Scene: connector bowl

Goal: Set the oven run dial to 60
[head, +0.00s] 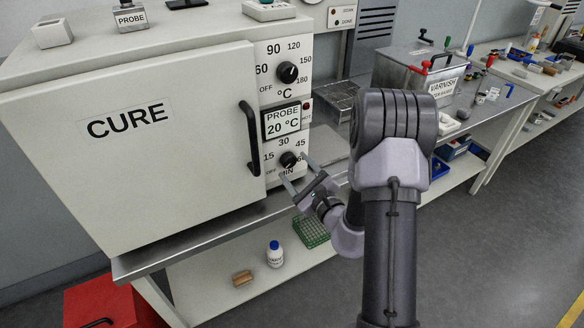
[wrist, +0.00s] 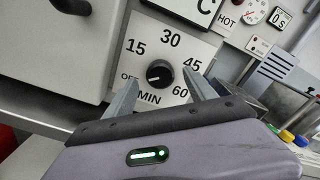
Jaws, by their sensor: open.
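The oven run dial (head: 288,159) is a round black knob on the lower white panel of the CURE oven, marked OFF, 15, 30, 45, 60 and MIN. In the wrist view the dial (wrist: 159,73) is centred, and its small white mark appears to point left toward OFF. My gripper (head: 299,170) is open in front of the panel. In the wrist view its two fingers (wrist: 161,82) stand apart, one on each side below the dial. They look clear of the knob. In the head view a finger partly covers the 60.
The upper temperature dial (head: 288,72) and the PROBE display reading 20 °C (head: 282,121) sit above the run dial. The black oven door handle (head: 250,138) juts out to the left. A VARNISH box (head: 420,70) stands on the bench at right.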

